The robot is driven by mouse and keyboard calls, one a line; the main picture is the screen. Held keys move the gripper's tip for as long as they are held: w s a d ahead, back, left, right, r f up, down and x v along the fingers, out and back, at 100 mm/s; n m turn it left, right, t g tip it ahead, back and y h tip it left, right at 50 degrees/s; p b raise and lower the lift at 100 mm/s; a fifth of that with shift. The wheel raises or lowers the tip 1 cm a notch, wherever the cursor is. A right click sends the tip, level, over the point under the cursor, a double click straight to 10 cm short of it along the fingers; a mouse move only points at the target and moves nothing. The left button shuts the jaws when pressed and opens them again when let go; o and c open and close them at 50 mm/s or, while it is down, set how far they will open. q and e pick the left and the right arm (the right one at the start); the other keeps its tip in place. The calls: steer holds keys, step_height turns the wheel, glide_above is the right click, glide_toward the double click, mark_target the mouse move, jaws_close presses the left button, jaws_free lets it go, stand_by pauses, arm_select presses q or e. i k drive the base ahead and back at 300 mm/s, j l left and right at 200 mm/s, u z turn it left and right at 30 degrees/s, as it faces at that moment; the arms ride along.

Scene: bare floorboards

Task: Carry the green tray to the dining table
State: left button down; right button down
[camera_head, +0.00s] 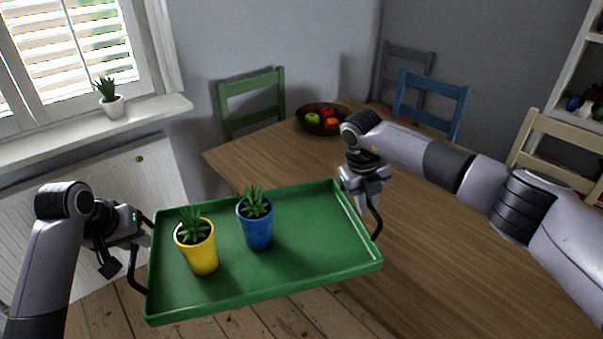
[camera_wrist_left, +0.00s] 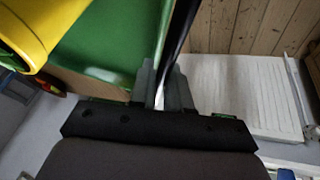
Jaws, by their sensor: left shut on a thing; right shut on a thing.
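The green tray (camera_head: 305,232) is held up between my two grippers, tilted in the head view. A yellow pot with a plant (camera_head: 202,255) and a blue pot with a plant (camera_head: 258,228) stand upright on it. My left gripper (camera_head: 138,226) is shut on the black handle at the tray's left end; the handle also shows in the left wrist view (camera_wrist_left: 178,45). My right gripper (camera_head: 368,190) is shut on the right handle, its fingertips partly hidden. The wooden dining table (camera_head: 440,260) lies behind and to the right of the tray, which overlaps its near edge in the picture.
A bowl of fruit (camera_head: 304,127) stands at the table's far side. Green (camera_head: 252,87), blue (camera_head: 460,93) and cream (camera_head: 560,127) chairs stand around the table. A radiator (camera_head: 90,200) and windowsill (camera_head: 60,137) are at left. Much of the tabletop is clear.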

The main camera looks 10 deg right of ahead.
mark_target(424, 214)
steer(key=i+z, duration=0.3)
steer(key=i, duration=0.15)
steer(key=i+z, duration=0.3)
steer(key=i, duration=0.15)
steer(key=i+z, duration=0.1)
steer(key=z, duration=0.9)
